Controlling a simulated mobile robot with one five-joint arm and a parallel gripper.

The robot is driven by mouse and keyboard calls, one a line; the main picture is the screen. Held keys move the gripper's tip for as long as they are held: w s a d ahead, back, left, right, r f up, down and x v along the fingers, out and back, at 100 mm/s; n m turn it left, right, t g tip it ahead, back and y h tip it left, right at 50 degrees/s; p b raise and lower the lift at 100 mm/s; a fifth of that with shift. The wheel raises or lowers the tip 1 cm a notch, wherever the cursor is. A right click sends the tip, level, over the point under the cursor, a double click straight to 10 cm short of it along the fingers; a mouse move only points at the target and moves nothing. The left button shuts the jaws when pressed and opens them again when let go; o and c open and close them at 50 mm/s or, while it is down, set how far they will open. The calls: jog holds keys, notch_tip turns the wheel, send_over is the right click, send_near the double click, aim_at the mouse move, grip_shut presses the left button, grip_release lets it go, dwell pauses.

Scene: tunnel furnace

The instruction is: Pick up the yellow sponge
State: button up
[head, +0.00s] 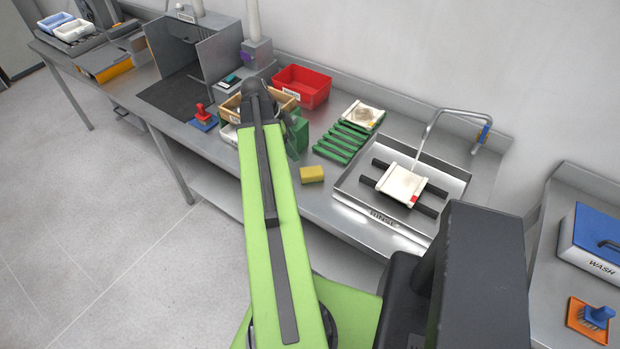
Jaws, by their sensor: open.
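The yellow sponge (312,174) lies flat on the grey metal bench in the head view, just right of my lime-green arm. It stands apart from the green slatted rack and the sink tray. Nothing covers it. My arm reaches from the bottom of the view up across the bench front to a dark joint left of the sponge.
A green slatted rack (342,142) stands behind the sponge. A metal rinse tray (350,190) with a white plate (402,184) on black bars is to its right. A red bin (303,84) and a wooden box (232,103) stand farther back. Bare bench lies around the sponge.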

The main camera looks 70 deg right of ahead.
jog(key=b, duration=1)
send_near(309, 171)
jog(key=x, duration=0.5)
jog(key=shift+s+a+f, duration=0.15)
jog(key=shift+a, duration=0.05)
jog(key=shift+s+d+f, duration=0.1)
jog(key=b+x, duration=0.4)
jog(key=x, duration=0.1)
jog(key=shift+w+d+f+b, duration=0.1)
jog(key=shift+w+f+b, duration=0.05)
jog(key=shift+w+b, duration=0.15)
jog(key=shift+s, duration=0.1)
jog(key=shift+r, duration=0.2)
jog(key=c, duration=1.5)
notch_tip(309, 171, up, 4)
jog(key=p, duration=0.4)
jog(key=shift+r+p, duration=0.25)
jog(key=shift+p, duration=0.15)
jog(key=s+r+p, duration=0.2)
jog(key=s, duration=0.2)
jog(key=s+a+r+p, duration=0.1)
jog(key=s+r+p, duration=0.1)
jog(key=s, duration=0.1)
jog(key=s+r+p, duration=0.2)
jog(key=s, duration=0.2)
jog(key=shift+s+a+r, duration=0.25)
jog(key=shift+s+a, duration=0.05)
jog(key=shift+a, duration=0.1)
